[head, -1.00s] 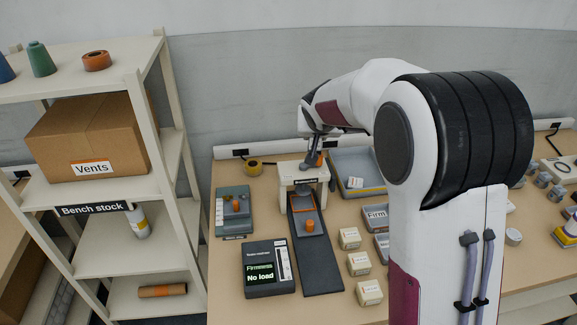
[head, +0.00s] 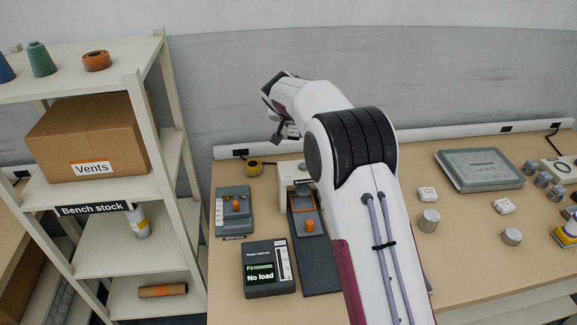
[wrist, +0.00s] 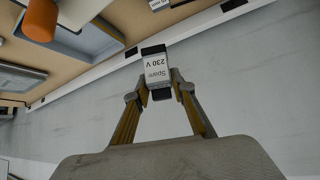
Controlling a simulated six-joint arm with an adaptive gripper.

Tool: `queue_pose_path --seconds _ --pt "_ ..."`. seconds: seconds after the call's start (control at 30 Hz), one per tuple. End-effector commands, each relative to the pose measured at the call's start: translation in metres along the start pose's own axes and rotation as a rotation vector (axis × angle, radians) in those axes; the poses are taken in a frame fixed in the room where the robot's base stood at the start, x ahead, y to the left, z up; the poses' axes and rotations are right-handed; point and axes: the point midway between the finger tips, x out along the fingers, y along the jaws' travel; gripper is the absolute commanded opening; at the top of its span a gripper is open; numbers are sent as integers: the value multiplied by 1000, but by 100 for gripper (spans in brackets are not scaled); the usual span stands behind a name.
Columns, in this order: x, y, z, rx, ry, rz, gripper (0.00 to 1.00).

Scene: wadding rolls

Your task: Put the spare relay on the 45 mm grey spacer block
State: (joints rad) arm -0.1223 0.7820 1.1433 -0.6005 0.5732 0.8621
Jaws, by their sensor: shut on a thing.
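My gripper (wrist: 160,88) is shut on the spare relay (wrist: 157,72), a small dark-ended block with a white label reading "Spare 230 V". In the head view my gripper (head: 284,134) is raised above the back edge of the bench, with the relay (head: 293,131) partly visible at its tips. I cannot tell which thing is the 45 mm grey spacer block; no readable label names it. Small grey cylinders (head: 429,220) stand on the right of the bench, and my arm hides the middle.
A cream arch-shaped stand (head: 290,170) sits below my gripper, over a dark rail with an orange knob (head: 309,226). A "No load" display box (head: 268,268) is in front. A shelf (head: 90,205) stands at left. A grey case (head: 480,168) lies at right.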

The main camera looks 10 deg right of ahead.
Motion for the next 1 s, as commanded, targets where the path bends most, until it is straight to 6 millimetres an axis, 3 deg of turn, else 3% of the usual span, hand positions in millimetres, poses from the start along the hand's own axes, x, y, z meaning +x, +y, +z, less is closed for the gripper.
queue_pose_path --seconds 0.2,0.4,1.0 --pt "26 -15 2 18 2 22 3" --pt "40 -21 4 32 5 37 3" --pt "47 -23 7 36 4 43 3"
